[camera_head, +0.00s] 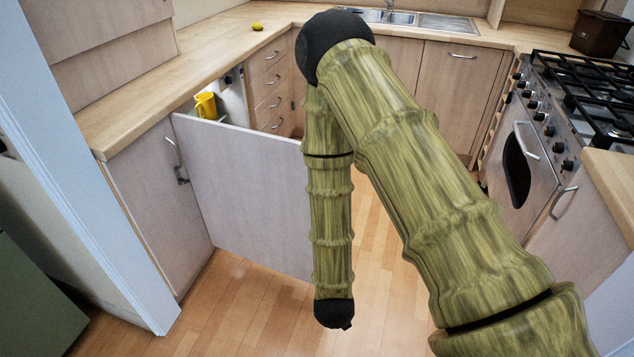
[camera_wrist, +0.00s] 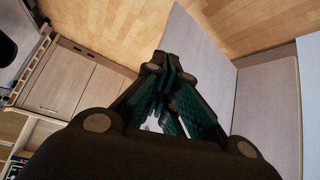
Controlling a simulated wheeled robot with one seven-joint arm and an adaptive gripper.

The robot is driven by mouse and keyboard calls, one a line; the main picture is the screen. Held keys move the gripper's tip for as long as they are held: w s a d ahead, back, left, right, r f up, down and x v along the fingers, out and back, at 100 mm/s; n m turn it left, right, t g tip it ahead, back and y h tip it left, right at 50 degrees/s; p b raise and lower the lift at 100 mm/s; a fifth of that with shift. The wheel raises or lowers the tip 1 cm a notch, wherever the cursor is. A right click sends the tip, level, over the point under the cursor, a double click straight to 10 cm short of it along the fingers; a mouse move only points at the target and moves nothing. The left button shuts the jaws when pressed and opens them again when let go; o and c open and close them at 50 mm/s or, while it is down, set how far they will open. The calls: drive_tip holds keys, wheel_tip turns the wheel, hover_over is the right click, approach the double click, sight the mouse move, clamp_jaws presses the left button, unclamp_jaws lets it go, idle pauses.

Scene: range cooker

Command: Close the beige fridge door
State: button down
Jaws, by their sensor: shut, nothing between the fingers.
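The beige fridge door (camera_head: 245,185) stands open at the left in the head view, swung out from the counter front over the floor. My forearm covers its free edge there. Behind the door's top edge, part of the white fridge interior (camera_head: 236,95) shows. In the wrist view the door (camera_wrist: 200,55) is a pale panel beyond my fingers. My gripper (camera_wrist: 168,95) is shut and empty in the wrist view, with its fingertips overlapping the door's near end. I cannot tell whether they touch it. The gripper itself cannot be made out in the head view.
A yellow mug (camera_head: 206,105) shows behind the door's top edge. A beige cabinet panel (camera_head: 160,205) with a handle is left of the door. A stove (camera_head: 535,150) stands at the right, and a lemon (camera_head: 257,26) lies on the counter. Wooden floor (camera_head: 240,300) is clear in front.

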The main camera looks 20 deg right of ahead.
drive_tip(key=w+a+r+m+t+h+b, duration=0.2)
drive_tip(key=w+r+h, duration=0.1)
drive_tip(key=w+r, duration=0.3)
drive_tip(key=w+a+r+m+t+h+b, duration=0.1)
drive_tip(key=w+r+m+t+h+b, duration=0.15)
drive_tip(key=r, duration=0.55)
drive_tip(key=w+a+r+m+t+h+b, duration=0.1)
drive_tip(key=w+a+r+t+h+b, duration=0.15)
drive_tip(key=w+r, duration=0.35)
drive_tip(key=w+d+g, duration=0.1)
drive_tip(key=w+d, duration=0.9)
drive_tip(key=shift+r+h, duration=0.3)
drive_tip(key=shift+w, duration=0.1)
